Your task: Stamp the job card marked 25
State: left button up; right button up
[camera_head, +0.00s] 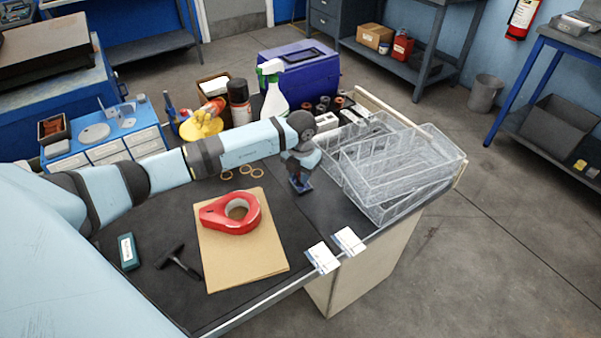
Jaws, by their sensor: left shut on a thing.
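My left gripper (300,172) is above the dark mat, left of the clear trays, pointing down. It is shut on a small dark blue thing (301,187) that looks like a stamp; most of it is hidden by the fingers. I cannot tell whether it touches the mat. Two white cards with blue marks, a left card (322,258) and a right card (349,241), lie at the bench's front edge, to the lower right of the gripper. Their print is too small to read, so I cannot tell which is marked 25. My right gripper is out of view.
A red tape roll (231,214) lies on brown card sheets (246,262). A black T-shaped tool (178,262) and a dark green box (128,251) lie at left. Clear trays (390,165) fill the right side. A spray bottle (275,101) stands behind. Bare mat lies around the gripper.

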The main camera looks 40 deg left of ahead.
pick_arm(q)
jog(key=shift+r+p, duration=1.4)
jog(key=shift+r, duration=0.75)
jog(key=shift+r+p, duration=0.85)
jog(key=shift+r, duration=0.5)
